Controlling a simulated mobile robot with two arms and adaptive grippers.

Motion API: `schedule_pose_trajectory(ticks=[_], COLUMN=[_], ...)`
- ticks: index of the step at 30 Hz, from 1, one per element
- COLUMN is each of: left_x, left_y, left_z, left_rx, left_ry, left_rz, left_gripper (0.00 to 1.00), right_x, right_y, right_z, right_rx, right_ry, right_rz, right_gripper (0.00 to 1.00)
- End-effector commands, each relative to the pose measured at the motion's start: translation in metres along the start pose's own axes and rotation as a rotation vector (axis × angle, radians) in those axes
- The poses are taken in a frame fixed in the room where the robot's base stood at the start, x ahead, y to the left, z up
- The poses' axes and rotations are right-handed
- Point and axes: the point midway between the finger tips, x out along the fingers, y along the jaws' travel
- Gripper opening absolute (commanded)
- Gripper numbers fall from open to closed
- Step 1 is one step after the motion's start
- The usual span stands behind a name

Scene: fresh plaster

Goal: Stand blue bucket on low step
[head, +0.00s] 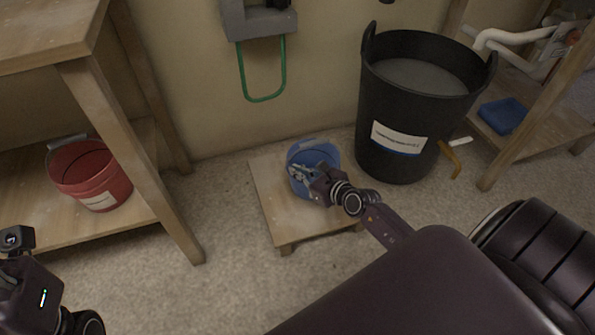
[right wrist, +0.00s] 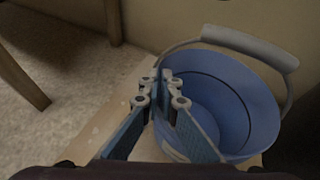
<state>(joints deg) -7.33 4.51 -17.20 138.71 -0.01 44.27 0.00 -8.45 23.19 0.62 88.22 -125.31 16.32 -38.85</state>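The blue bucket (head: 326,157) is upright over the low wooden step (head: 272,195), near its middle. I cannot tell if its base touches the top. My right gripper (head: 300,172) reaches in from the right and is at the bucket's rim. In the right wrist view, the gripper (right wrist: 162,82) has its fingertips close together on the near left wall of the bucket (right wrist: 235,90), which looks pinched between them. The grey handle (right wrist: 250,45) is at the bucket's far side. Part of my left arm shows at the lower left, its fingers out of frame.
A black tub (head: 412,110) with grey contents stands right of the step. A red bucket (head: 92,180) sits on a wooden shelf at the left. A blue item (head: 502,116) lies on the right shelf. A green hose loop (head: 262,98) hangs on the wall behind. Floor in front is clear.

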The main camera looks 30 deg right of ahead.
Motion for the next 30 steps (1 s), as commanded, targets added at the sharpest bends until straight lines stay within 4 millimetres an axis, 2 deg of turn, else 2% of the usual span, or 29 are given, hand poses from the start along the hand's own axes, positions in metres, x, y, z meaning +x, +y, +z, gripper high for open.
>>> schedule_pose_trajectory(ticks=[1,6,17,20,21,30], left_x=[0.001,0.001,0.005,0.005,-0.001,-0.012], left_y=[0.0,0.0,0.0,-0.001,-0.001,-0.002], left_z=[-0.001,-0.001,-0.002,-0.002,0.0,-0.002], left_rx=[0.0,0.0,0.0,-0.002,-0.003,-0.013], left_ry=[0.005,0.006,0.008,-0.007,-0.032,-0.103], left_rz=[0.001,0.002,0.001,-0.006,-0.013,-0.041], left_gripper=[0.4,0.4,0.4,0.4,0.4,0.4], right_x=[0.001,0.0,-0.003,-0.016,-0.024,-0.085], right_y=[0.0,0.0,0.0,-0.001,-0.001,0.0], right_z=[-0.001,-0.001,0.002,0.003,0.003,0.003], right_rx=[0.0,0.0,-0.001,-0.001,-0.001,-0.003], right_ry=[0.0,0.001,0.002,0.003,0.004,0.004], right_rz=[0.0,0.0,0.0,0.0,0.0,0.001], right_gripper=[0.04,0.22,0.22,0.22,0.22,0.22])
